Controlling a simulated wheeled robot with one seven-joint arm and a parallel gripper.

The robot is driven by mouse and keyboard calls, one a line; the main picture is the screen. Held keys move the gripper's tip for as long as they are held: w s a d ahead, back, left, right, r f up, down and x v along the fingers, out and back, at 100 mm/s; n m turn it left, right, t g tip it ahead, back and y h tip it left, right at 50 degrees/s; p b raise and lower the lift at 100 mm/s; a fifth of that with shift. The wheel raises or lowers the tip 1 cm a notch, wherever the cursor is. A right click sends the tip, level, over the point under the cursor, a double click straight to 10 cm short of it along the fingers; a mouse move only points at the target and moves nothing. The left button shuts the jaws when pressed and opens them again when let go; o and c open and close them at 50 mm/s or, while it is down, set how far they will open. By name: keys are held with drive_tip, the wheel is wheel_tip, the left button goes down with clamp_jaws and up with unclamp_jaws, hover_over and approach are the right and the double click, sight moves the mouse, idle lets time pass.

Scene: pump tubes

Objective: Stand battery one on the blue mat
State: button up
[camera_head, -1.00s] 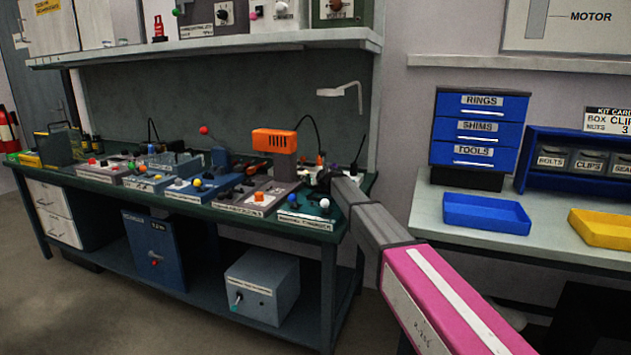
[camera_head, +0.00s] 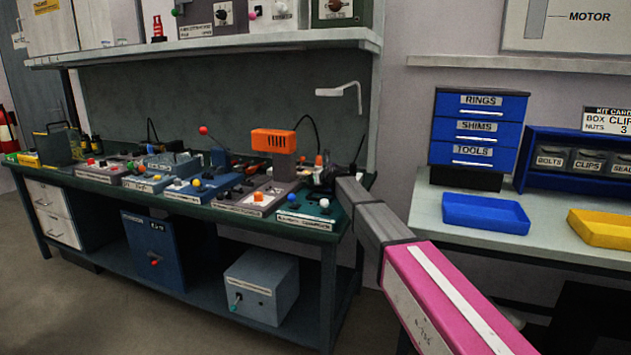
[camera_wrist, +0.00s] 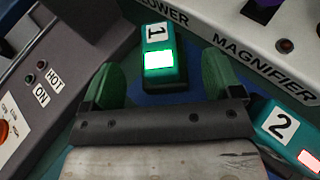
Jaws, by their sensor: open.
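Battery one (camera_wrist: 160,58) is a teal block with a white label "1" and a lit green window, seen close in the wrist view. A blue patch (camera_wrist: 183,98), which looks like the mat, shows under and around its near end. I cannot tell for sure whether the battery stands upright. My gripper (camera_wrist: 161,75) is open, with its green fingers on either side of battery one and gaps between. In the head view, my gripper (camera_head: 328,178) is small and dark over the right end of the green bench, and battery one cannot be made out there.
Battery two (camera_wrist: 285,128), teal with a red light, lies close at the right of my gripper. A grey magnifier panel (camera_wrist: 268,50) is behind, and a grey HOT/ON box (camera_wrist: 60,75) is at left. An orange-headed device (camera_head: 273,142) stands left of my gripper on the bench.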

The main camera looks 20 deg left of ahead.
drive_tip(key=v, duration=0.8)
drive_tip(key=shift+f, duration=0.1)
